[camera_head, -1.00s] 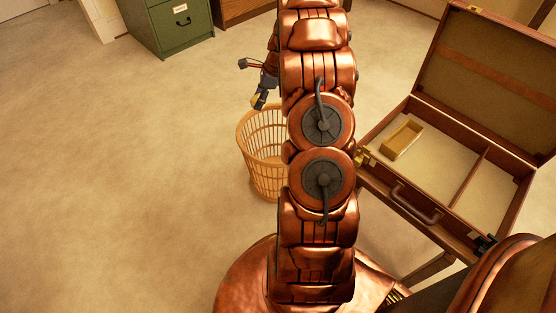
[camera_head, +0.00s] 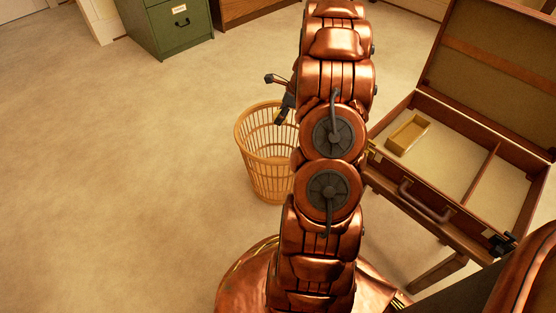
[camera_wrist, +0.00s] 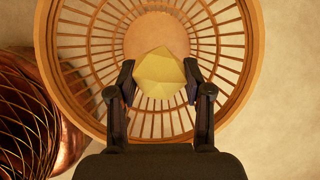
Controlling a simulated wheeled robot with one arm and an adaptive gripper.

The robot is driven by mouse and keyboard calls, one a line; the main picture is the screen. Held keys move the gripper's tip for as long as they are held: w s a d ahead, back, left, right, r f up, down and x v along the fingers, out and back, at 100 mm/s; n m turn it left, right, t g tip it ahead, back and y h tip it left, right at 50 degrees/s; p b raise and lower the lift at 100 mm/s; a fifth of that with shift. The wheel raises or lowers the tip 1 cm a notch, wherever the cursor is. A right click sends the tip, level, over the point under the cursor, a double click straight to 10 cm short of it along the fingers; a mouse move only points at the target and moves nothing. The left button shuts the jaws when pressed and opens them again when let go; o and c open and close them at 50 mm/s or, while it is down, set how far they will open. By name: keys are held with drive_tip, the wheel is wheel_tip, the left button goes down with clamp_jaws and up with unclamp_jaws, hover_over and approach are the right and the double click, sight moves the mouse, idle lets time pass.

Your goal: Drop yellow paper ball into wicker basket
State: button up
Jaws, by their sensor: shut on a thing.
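The yellow paper ball (camera_wrist: 160,75) is a faceted, crumpled shape between the two dark fingers of my gripper (camera_wrist: 160,82) in the wrist view. My gripper is shut on it. The wicker basket (camera_wrist: 245,45) lies beyond the ball, its round rim and slatted inside framing the ball in that view. In the head view the wicker basket (camera_head: 262,160) stands on the floor left of my arm, its right part hidden. My gripper (camera_head: 280,118) shows over the basket's rim there, partly hidden by my arm. The ball is hard to make out in the head view.
An open briefcase (camera_head: 428,203) on a wooden stand is at the right, holding a small tan box (camera_head: 408,134). A green cabinet (camera_head: 172,30) stands at the back left. The carpet (camera_head: 120,170) on the left is clear.

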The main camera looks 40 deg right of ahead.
drive_tip(key=shift+f+b, duration=1.25)
drive_tip(key=shift+f, duration=0.1)
drive_tip(key=shift+r, duration=0.1)
drive_tip(key=o, duration=0.9)
drive_tip(key=v, duration=1.2)
